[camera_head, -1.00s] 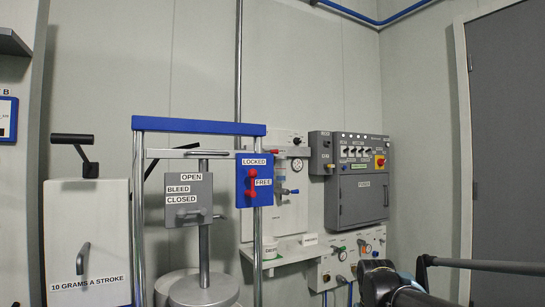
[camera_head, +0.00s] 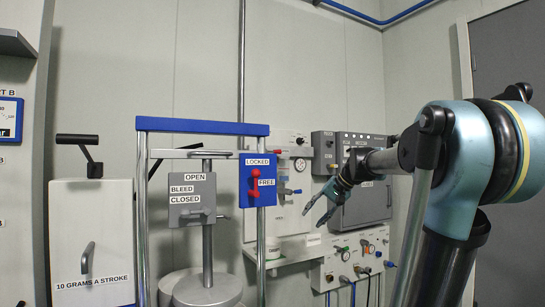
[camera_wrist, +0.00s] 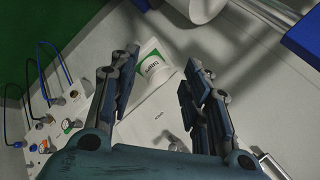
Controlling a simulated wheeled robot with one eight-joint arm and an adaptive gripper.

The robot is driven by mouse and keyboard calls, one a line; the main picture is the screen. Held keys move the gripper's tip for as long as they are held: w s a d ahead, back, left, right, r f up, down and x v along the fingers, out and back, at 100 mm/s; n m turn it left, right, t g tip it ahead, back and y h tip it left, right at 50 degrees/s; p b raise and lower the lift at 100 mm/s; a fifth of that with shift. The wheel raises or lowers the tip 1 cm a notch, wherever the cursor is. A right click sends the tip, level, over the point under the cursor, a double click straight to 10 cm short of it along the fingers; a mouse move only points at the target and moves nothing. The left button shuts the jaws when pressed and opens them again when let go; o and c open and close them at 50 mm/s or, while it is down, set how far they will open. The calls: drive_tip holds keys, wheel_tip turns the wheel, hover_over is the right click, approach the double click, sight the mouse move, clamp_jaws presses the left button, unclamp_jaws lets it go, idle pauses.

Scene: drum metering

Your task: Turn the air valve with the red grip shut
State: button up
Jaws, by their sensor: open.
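A small red grip (camera_head: 275,151) shows on the white wall panel (camera_head: 288,222), just right of the blue LOCKED/FREE plate and left of a round gauge. It looks like the red-gripped valve, but its body is too small to read and partly hidden by the blue plate. My gripper (camera_head: 313,217) is open and empty, in front of the panel's right side, right of and below the red grip. In the wrist view my open fingers (camera_wrist: 160,65) point down toward the shelf; the red grip is not recognisable there.
A blue-topped frame (camera_head: 200,126) and its LOCKED/FREE plate (camera_head: 247,195) with a red lever stand left of my gripper. A labelled white cup (camera_wrist: 152,62) stands on the shelf below. A grey control box (camera_head: 367,205) is behind my arm. A knob panel (camera_head: 345,265) is lower right.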

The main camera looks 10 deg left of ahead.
drive_tip(key=w+a+r+m+t+y, duration=0.2)
drive_tip(key=w+a+r+y, duration=0.15)
drive_tip(key=w+r, duration=1.05)
drive_tip(key=m+t+y, duration=0.2)
drive_tip(key=m+y, duration=0.1)
approach(274, 151)
drive_tip(key=x, duration=1)
drive_tip(key=shift+w+a+f, duration=0.15)
drive_tip(key=shift+a+f, duration=0.05)
drive_tip(key=shift+a, duration=0.1)
